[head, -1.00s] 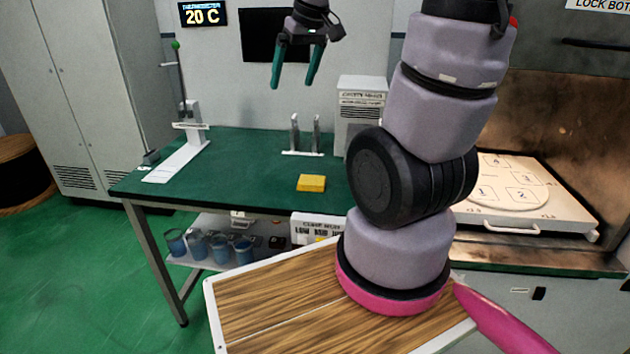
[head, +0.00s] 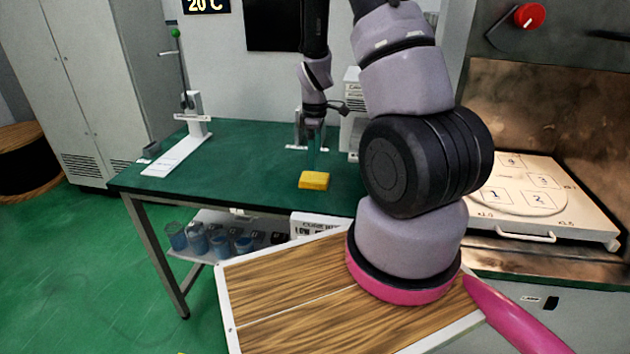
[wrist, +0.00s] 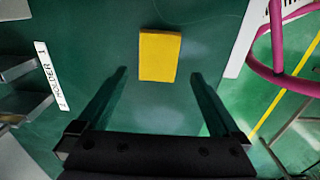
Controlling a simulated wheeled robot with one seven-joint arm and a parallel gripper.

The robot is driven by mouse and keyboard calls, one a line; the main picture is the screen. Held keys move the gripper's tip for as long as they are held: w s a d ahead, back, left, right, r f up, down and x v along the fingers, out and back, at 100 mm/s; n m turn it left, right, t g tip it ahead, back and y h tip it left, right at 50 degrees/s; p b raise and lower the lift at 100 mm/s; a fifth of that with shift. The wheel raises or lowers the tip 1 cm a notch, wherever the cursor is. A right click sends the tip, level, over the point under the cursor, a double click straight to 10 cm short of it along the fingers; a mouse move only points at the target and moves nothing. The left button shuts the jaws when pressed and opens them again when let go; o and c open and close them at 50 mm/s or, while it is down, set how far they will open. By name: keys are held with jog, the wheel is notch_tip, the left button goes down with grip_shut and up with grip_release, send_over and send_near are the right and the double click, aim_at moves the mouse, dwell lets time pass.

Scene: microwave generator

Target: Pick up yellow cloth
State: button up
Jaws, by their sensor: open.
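The yellow cloth (head: 314,180) is a small flat block-like pad lying on the green table (head: 240,165) near its front edge. It also shows in the wrist view (wrist: 160,55), top centre, beyond the fingertips. My gripper (head: 312,160) hangs over the table just behind the cloth in the head view. In the wrist view my gripper (wrist: 158,75) is open and empty. Its two green fingers point toward the cloth, one on each side of its width, and the cloth lies apart from them.
A white holder plate (wrist: 50,75) lies left in the wrist view. A white stand with a lever (head: 185,140) is at the table's left. Blue cups (head: 197,238) sit on the shelf below. A white box (head: 352,130) stands behind the arm. The table's middle left is clear.

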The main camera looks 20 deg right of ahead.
aim_at(314, 177)
notch_tip(314, 177, down, 7)
jog(key=shift+w+f, duration=0.15)
jog(key=shift+f, duration=0.05)
jog(key=c, duration=1.2)
notch_tip(314, 177, up, 10)
